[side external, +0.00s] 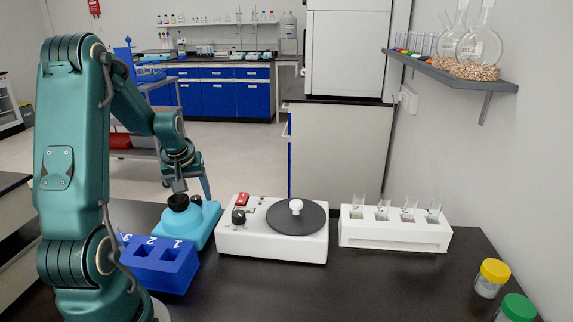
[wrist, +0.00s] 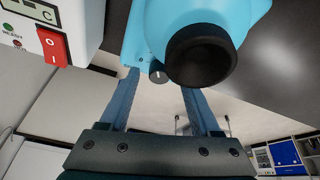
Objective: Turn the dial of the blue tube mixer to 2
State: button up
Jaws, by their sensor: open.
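The blue tube mixer (side external: 203,226) stands on the black table, left of the white device. It is light blue with a black round cup (side external: 178,202) on top. In the wrist view the mixer (wrist: 145,30) and its black cup (wrist: 202,54) fill the upper middle. Its small dark dial (wrist: 157,73) shows on the body beside the cup; its setting is too small to read. My gripper (wrist: 160,88) is open, its fingers on either side of the dial in the picture. I cannot tell whether they touch it. In the side view my gripper (side external: 180,186) is at the mixer, near the cup.
A blue rack (side external: 160,265) numbered 1 to 3 stands in front of the mixer. A white device (side external: 270,246) with a red switch, black knob and dark round plate is to the right. A white tube rack (side external: 395,233) is farther right.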

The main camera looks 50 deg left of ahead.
jog(key=shift+c, duration=0.3)
grip_shut()
jog(key=shift+m, duration=0.4)
jog(key=shift+s+a+m+t+h, duration=0.1)
jog(key=shift+m+t+h, duration=0.25)
jog(key=shift+m, duration=0.7)
jog(key=shift+a+m+t+h, duration=0.1)
jog(key=shift+m+t+h, duration=0.25)
jog(key=shift+m, duration=1.1)
jog(key=shift+o, duration=0.3)
grip_release()
